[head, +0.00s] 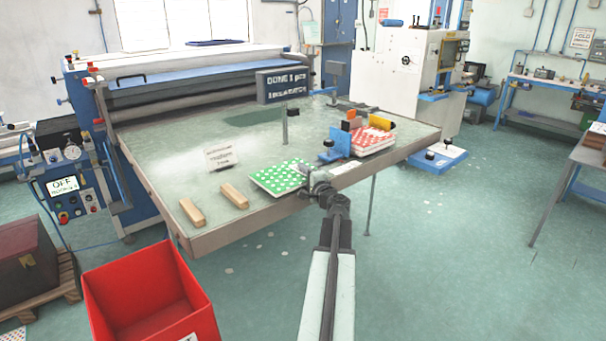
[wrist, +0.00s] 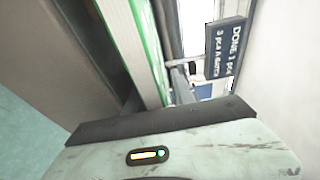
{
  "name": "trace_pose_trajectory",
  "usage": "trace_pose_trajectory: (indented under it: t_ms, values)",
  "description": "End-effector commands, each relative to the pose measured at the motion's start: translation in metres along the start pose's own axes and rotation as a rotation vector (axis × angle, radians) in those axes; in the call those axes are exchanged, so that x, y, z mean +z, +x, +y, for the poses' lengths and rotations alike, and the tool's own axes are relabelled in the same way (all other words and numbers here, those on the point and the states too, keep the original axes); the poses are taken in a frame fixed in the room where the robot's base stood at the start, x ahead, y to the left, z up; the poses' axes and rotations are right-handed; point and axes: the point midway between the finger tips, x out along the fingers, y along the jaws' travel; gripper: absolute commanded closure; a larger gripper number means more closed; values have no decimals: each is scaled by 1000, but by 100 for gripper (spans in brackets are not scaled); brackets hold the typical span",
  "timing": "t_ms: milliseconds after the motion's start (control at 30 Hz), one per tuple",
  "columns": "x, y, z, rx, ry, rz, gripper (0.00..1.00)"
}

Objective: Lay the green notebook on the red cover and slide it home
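The green notebook (head: 273,179) with white dots lies at the front edge of the table, its right corner by my gripper. Its green edge (wrist: 152,45) runs up the middle of the wrist view. My gripper (head: 305,175) is at that corner; its dark finger parts (wrist: 180,88) show close beside the notebook edge. The red cover (head: 372,139) with white dots tops a stack farther right on the table. A blue piece (head: 336,143), an orange piece (head: 350,122) and a yellow piece (head: 381,123) stand around it.
Two wooden bars (head: 234,195) lie left of the notebook on the table (head: 270,140). A small white sign (head: 222,158) stands behind them. A dark sign (head: 282,85) on a post rises behind the notebook. A red bin (head: 150,295) stands on the floor at front left.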

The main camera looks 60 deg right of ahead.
Motion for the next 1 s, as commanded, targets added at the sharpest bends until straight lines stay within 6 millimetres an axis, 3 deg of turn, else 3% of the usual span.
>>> trace_pose_trajectory:
  t_ms: [233,1000]
  values:
    - [-1,-3,2,1,-1,1,60]
    - [-12,-46,2,2,-2,3,60]
